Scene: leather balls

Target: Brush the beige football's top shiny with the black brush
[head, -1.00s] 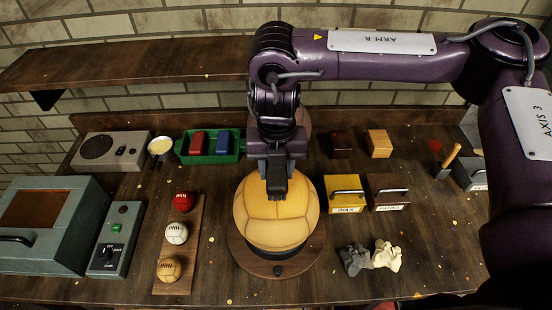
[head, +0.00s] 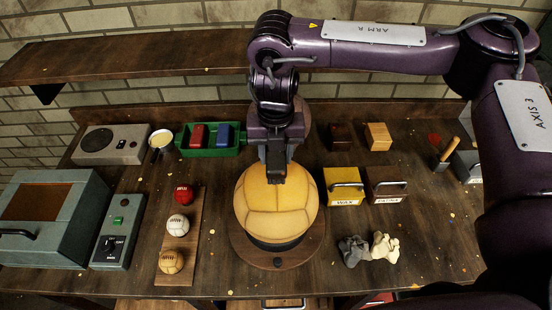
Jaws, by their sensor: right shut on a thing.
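The beige football (head: 276,217), a panelled tan-yellow ball, sits in a dark ring on a round wooden base at the middle of the bench. My right gripper (head: 276,171) points down at the far side of its top. It is shut on a small dark thing, which seems to be the black brush; the gripper mostly hides it. I cannot tell for sure whether the brush touches the leather. My left gripper is not in view.
A yellow WAX box (head: 344,187) and a brown box (head: 388,190) stand right of the ball, with grey and cream cloths (head: 383,247) in front. Left are a board with three small balls (head: 174,275), a switch box (head: 118,238) and a green tray (head: 211,153).

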